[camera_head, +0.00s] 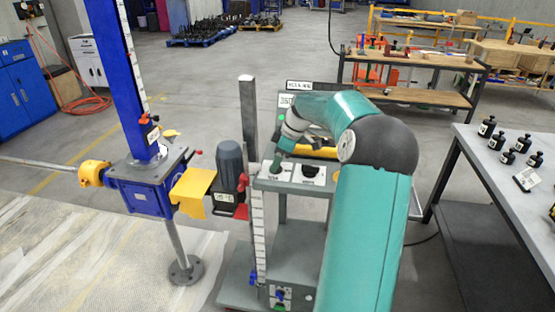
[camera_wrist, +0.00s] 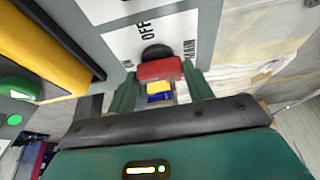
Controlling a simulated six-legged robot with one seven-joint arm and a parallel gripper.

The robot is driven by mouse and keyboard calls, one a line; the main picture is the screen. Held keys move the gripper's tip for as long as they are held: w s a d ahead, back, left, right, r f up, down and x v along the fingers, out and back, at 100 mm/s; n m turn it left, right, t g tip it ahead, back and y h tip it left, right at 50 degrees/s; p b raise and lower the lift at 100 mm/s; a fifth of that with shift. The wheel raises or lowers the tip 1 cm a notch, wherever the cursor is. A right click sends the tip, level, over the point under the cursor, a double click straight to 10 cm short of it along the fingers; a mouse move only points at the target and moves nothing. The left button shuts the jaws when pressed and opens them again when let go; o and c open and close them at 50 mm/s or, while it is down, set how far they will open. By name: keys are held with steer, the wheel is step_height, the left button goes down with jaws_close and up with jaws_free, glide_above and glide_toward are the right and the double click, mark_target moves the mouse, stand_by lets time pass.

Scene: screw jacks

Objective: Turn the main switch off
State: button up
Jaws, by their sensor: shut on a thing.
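The main switch (camera_wrist: 160,68) has a red handle on a round black base, set on a white plate (camera_wrist: 117,42) marked OFF and MAIN. In the wrist view its red handle lies crosswise, between my fingertips. My gripper (camera_wrist: 160,76) is shut on this handle, one green finger on each side. In the head view my gripper (camera_head: 276,164) reaches down to the left plate on the grey control panel (camera_head: 294,185); the handle itself is hidden there.
A black knob (camera_head: 311,171) sits on the panel's right plate. A green button (camera_wrist: 18,90) and a yellow bar (camera_wrist: 45,50) are at the left in the wrist view. The blue screw jack (camera_head: 145,190) with its motor (camera_head: 230,165) stands left; a grey table (camera_head: 500,160) stands right.

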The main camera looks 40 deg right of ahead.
steer(key=m, duration=0.2)
steer(key=m+h, duration=0.1)
steer(key=m, duration=0.1)
steer(key=shift+a+m+t+h, duration=0.15)
steer(key=shift+m+t+h, duration=0.15)
steer(key=m+h, duration=0.1)
steer(key=m, duration=0.3)
steer(key=shift+a+m+h, duration=0.2)
steer(key=shift+m+h, duration=0.1)
steer(key=shift+h, duration=0.1)
steer(key=m+h, duration=0.1)
steer(key=m, duration=0.1)
steer(key=m+h, duration=0.1)
steer(key=m, duration=0.2)
steer(key=shift+w+a, duration=0.1)
steer(key=shift+m+g+h, duration=0.4)
steer(key=shift+m+g, duration=0.3)
steer(key=shift+m, duration=1.1)
steer(key=o, duration=1)
steer(key=shift+r, duration=0.1)
